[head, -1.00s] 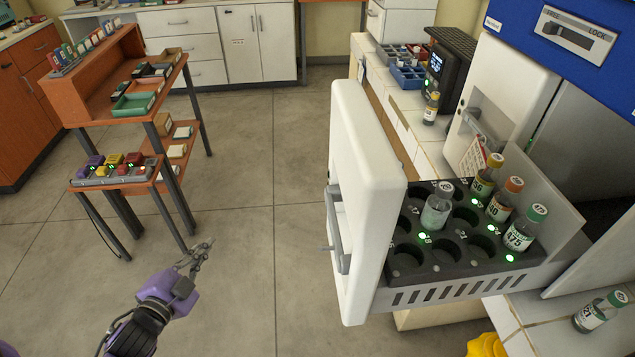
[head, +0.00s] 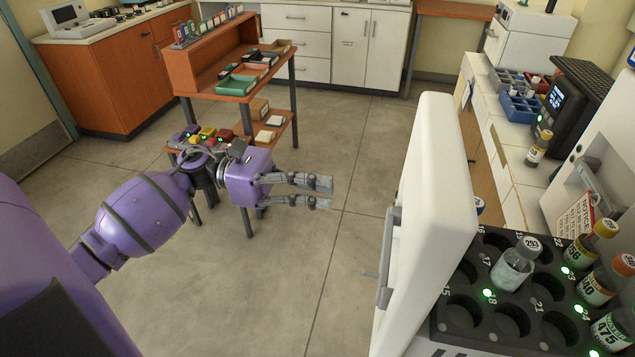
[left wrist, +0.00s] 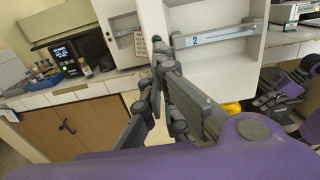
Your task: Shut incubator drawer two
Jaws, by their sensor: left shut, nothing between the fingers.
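The incubator drawer stands pulled out, with a thick white front (head: 437,215) and a grey bar handle (head: 387,258) on its outer face. In the left wrist view the white front (left wrist: 240,72) shows a handle bar (left wrist: 215,37) marked 2. Inside the drawer is a black rack (head: 463,318) with round wells, several capped bottles and green lights. My left gripper (head: 330,192) is shut and empty, left of the drawer front and apart from it in the head view. Its fingers (left wrist: 160,52) overlap the handle's left end in the left wrist view.
An orange shelf stand (head: 190,85) with trays and coloured blocks is behind my left gripper. A tiled counter (head: 505,150) with a blue rack (head: 520,107), a bottle (head: 537,150) and a black device (head: 565,100) runs behind the drawer.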

